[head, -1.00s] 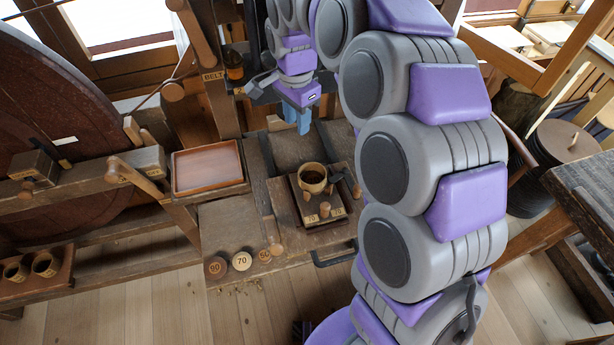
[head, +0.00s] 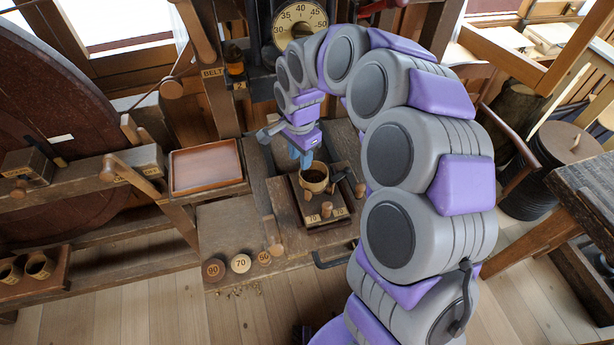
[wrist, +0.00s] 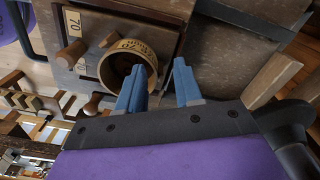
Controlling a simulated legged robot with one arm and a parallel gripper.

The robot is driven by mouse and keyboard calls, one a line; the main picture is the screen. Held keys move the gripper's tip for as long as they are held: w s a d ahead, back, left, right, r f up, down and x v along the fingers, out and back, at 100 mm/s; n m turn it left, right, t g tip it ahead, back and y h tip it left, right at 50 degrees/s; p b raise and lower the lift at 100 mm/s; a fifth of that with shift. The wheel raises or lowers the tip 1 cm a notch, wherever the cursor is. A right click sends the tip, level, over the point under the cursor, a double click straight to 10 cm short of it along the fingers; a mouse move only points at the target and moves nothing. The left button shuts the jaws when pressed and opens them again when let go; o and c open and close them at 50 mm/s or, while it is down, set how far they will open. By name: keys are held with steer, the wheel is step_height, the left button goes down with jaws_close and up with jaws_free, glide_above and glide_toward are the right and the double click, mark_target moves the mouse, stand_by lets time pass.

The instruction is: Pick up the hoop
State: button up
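The hoop (head: 314,186) is a round, light wooden ring with a dark inside, standing on a square wooden block with a dark border (head: 335,221) on the bench. In the wrist view the hoop (wrist: 130,46) shows small dark marks along its rim. My gripper (head: 305,160) is just above and behind the hoop, pointing down. In the wrist view my gripper (wrist: 159,66) is open, with two blue fingers apart. One finger overlaps the hoop's opening and the other is outside its wall. I cannot tell whether either touches it.
Wooden pegs (head: 327,209) and plates marked 70 stand in front of the hoop. Round discs marked 90, 70 and 60 (head: 241,263) are at the bench's front edge. A reddish tray (head: 206,167) is at left. A dial (head: 301,22) stands behind.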

mark_target(310, 172)
steer(key=d+f, duration=0.2)
steer(key=f, duration=0.1)
steer(key=shift+s+d+f+b, duration=0.1)
steer(key=shift+d+b, duration=0.15)
steer(key=shift+b, duration=0.1)
steer(key=shift+a+f, duration=0.15)
steer(key=shift+a, duration=1)
steer(key=shift+c, duration=0.6)
steer(key=shift+a, duration=0.1)
steer(key=shift+c, duration=0.7)
steer(key=shift+d, duration=0.8)
jaws_close()
steer(key=shift+a, duration=0.2)
